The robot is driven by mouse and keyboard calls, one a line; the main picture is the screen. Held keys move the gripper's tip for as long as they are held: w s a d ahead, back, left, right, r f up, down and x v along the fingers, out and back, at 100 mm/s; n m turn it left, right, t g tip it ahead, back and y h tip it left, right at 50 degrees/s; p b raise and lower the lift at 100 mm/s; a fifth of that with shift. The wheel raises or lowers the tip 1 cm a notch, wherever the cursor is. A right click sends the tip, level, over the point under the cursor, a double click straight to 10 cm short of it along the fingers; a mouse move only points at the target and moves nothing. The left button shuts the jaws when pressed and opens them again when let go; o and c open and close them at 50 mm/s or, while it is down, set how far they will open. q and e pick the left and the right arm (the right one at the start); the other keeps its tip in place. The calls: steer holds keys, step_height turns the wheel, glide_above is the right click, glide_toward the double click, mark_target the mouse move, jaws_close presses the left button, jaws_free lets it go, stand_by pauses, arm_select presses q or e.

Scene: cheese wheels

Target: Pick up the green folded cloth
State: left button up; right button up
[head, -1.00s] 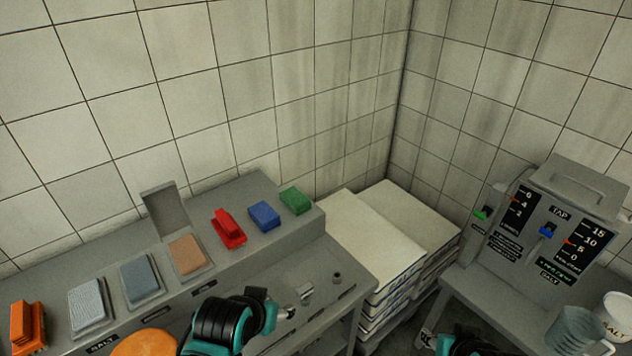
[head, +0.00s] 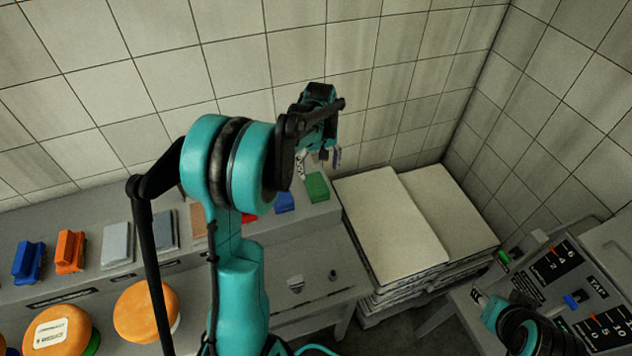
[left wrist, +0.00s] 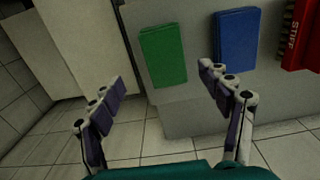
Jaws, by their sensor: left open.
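The green folded cloth (head: 317,187) lies at the right end of the grey raised shelf. It also shows in the left wrist view (left wrist: 163,55), beyond and between my fingertips. My left gripper (head: 321,160) is open and empty, above the cloth and apart from it. In the left wrist view its two fingers (left wrist: 162,76) are spread wide, with the cloth nearer the right finger. My right gripper (head: 481,297) shows only in part at the lower right of the head view, and its jaw state is unclear.
A blue folded cloth (left wrist: 237,40) lies beside the green one, then a red brush (left wrist: 302,35). White stacked slabs (head: 385,225) stand to the right of the shelf. Orange cheese wheels (head: 143,310) are at the lower left. A tiled wall rises behind the shelf.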

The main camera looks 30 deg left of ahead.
mark_target(316, 183)
arm_select(q)
steer(key=f, duration=0.2)
steer(key=f+b, duration=0.1)
steer(key=f, duration=0.3)
steer(key=shift+s+a+f, duration=0.15)
steer(key=shift+a+f, duration=0.25)
steer(key=shift+f, duration=0.55)
steer(key=c, duration=1.2)
